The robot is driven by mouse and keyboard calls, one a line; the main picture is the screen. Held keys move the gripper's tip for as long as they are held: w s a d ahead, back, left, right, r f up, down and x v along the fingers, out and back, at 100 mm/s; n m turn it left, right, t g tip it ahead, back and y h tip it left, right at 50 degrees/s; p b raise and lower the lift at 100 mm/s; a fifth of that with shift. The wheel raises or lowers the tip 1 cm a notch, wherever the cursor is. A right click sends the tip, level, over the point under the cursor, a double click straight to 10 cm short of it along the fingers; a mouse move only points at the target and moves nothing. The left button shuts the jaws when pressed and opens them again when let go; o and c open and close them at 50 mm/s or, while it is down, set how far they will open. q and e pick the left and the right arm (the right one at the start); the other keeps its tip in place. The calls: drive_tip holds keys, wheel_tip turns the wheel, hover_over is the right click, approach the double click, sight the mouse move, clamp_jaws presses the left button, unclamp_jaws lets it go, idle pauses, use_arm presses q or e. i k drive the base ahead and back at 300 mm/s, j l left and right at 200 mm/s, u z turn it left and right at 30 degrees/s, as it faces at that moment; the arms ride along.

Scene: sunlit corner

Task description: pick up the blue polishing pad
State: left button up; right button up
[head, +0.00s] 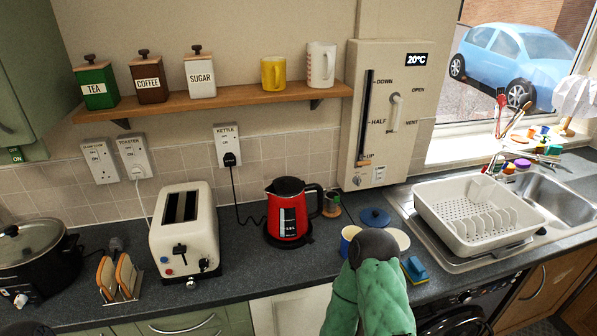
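A small blue pad-like block (415,268) with a paler, yellowish underside lies on the dark worktop near its front edge, right of my arm. A flat round blue disc with a small knob (374,217) lies farther back on the worktop. I cannot tell for certain which of the two is the polishing pad. A green-sleeved arm of mine with a dark rounded end comes up from the bottom, just left of the blue block.
A red kettle (287,212) and a toaster (184,233) stand to the left. A white dish rack (478,222) is at right. Worktop between toaster and kettle is clear.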

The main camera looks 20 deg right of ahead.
sight(412, 267)
drive_tip(key=k+j+z, duration=0.1)
drive_tip(key=z, duration=1.6)
